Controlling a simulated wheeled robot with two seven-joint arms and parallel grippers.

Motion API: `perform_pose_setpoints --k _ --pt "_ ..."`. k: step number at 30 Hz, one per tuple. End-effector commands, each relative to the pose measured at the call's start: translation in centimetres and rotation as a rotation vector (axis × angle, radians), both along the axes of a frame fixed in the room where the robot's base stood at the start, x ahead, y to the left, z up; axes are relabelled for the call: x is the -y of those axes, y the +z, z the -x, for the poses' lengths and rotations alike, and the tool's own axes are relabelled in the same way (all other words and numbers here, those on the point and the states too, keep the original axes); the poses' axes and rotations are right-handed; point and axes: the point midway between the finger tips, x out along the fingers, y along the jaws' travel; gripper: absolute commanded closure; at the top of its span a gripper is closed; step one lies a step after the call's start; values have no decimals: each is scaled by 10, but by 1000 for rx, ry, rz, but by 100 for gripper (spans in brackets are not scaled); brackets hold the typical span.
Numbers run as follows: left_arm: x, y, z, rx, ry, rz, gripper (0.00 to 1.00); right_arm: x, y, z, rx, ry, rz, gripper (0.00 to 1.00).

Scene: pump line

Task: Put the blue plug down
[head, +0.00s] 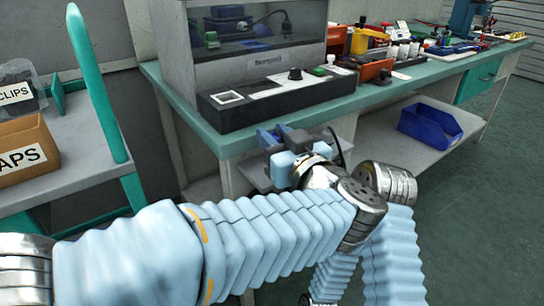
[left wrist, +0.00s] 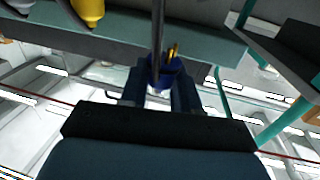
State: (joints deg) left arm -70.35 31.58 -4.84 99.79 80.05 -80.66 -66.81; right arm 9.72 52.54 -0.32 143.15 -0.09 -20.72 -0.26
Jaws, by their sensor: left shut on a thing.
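My left gripper (head: 284,137) is in front of the near end of the bench, by its front edge, in the head view. In the left wrist view its two dark fingers (left wrist: 160,92) are shut on the blue plug (left wrist: 161,73), which has brass-coloured pins. A dark cable or rod runs from the top of that view down to the plug. In the head view I cannot clearly tell the plug apart from the fingers. A black cable loop hangs just right of the gripper. My right gripper is not in view.
The green-topped bench (head: 190,119) carries a grey test cabinet (head: 235,70) with a black control panel (head: 225,113). Tools and parts crowd its far half. A blue bin (head: 430,127) is on the lower shelf. A teal-framed cart (head: 85,172) with labelled boxes stands left.

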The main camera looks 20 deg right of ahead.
Motion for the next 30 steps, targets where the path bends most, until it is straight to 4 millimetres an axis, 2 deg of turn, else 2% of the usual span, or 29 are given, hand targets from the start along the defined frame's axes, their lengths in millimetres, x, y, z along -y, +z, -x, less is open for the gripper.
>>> perform_pose_setpoints --k 2,7,20,21,22,23,30 --pt "-4 -16 -10 -2 2 -4 100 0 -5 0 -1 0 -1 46" --pt "-3 -41 -11 -2 1 -3 100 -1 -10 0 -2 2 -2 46" --pt "-3 -47 -10 -1 0 -1 100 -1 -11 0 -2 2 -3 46" --pt "-3 -47 -10 -1 0 -1 66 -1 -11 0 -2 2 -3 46" --pt "-3 -47 -10 -1 0 -1 61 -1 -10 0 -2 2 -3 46" --pt "-3 -47 -10 -1 0 -1 58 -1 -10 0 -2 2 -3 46" --pt "-3 -47 -10 -1 0 -1 58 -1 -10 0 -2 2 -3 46"
